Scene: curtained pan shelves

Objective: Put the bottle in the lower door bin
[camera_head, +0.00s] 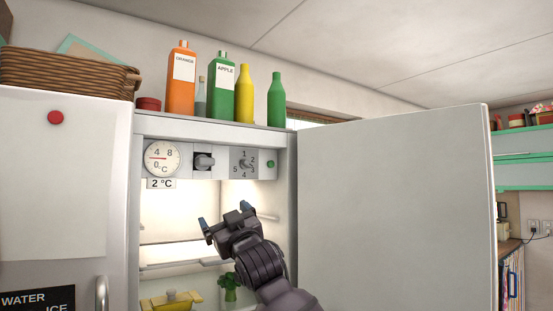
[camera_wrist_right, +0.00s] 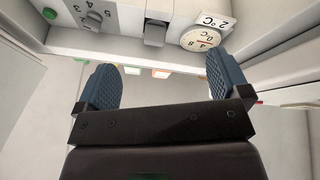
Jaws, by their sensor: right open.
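Several bottles stand in a row on top of the open fridge: an orange bottle labelled ORANGE (camera_head: 181,90), a green bottle labelled APPLE (camera_head: 222,95), a yellow bottle (camera_head: 244,95), a plain green bottle (camera_head: 276,100) and a partly hidden pale bottle (camera_head: 200,98). I cannot tell which is the task's bottle. My right gripper (camera_head: 225,218) is open and empty in front of the fridge opening, below the control panel. In the right wrist view its two blue pads (camera_wrist_right: 160,84) are apart with nothing between them. The lower door bin does not show. My left gripper is out of view.
The fridge door (camera_head: 395,200) stands open on the right as a large plain panel. A control panel with a temperature dial (camera_head: 161,158) spans the fridge top. Inside are a yellow dish (camera_head: 172,301) and a green vegetable (camera_head: 230,290). A wicker basket (camera_head: 65,72) sits upper left.

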